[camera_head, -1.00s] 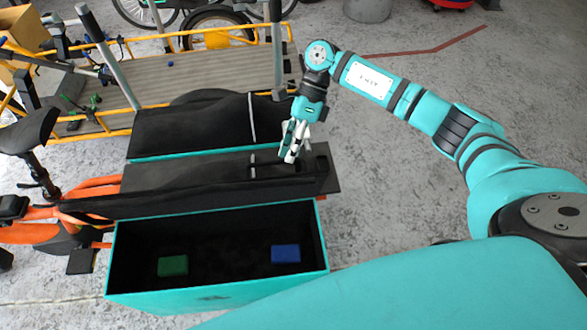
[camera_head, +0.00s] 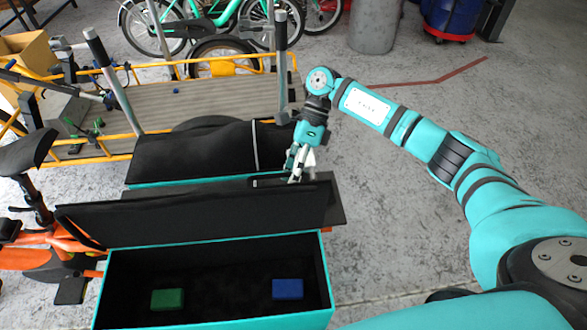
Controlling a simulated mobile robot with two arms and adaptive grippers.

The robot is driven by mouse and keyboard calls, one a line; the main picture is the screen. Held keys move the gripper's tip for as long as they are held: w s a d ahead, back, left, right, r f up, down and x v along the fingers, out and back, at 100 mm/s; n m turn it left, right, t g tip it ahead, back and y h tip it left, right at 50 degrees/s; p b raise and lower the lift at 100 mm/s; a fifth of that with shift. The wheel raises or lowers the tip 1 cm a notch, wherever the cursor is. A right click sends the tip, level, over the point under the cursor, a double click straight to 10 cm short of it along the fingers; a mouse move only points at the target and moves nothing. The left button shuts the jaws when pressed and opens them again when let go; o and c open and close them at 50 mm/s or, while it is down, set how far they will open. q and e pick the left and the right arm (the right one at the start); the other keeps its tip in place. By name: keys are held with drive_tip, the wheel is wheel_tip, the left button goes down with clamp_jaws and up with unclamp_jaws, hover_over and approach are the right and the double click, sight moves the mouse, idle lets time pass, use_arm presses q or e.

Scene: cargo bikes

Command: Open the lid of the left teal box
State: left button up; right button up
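The near teal box (camera_head: 215,320) is at the bottom left of the head view. Its black lid (camera_head: 190,218) stands raised along the box's far side, and the dark inside shows. A second teal box (camera_head: 150,184) lies just behind it, with its black lid (camera_head: 190,150) down. My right gripper (camera_head: 297,172) points down behind the right end of the raised lid. Its fingertips are close to the lid or partly hidden by it; I cannot tell whether they touch it or how far apart they are. My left gripper is out of view.
A green block (camera_head: 167,299) and a blue block (camera_head: 287,289) lie in the near box. An orange bike frame (camera_head: 45,243) is at the left. A cargo bed with yellow rails (camera_head: 190,99) stands behind.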

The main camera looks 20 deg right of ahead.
drive_tip(key=shift+r, duration=0.35)
drive_tip(key=shift+d+r, duration=0.1)
drive_tip(key=shift+r, duration=0.1)
drive_tip(key=v, duration=1.1)
drive_tip(key=shift+w+d, duration=0.1)
drive_tip(key=shift+d, duration=0.05)
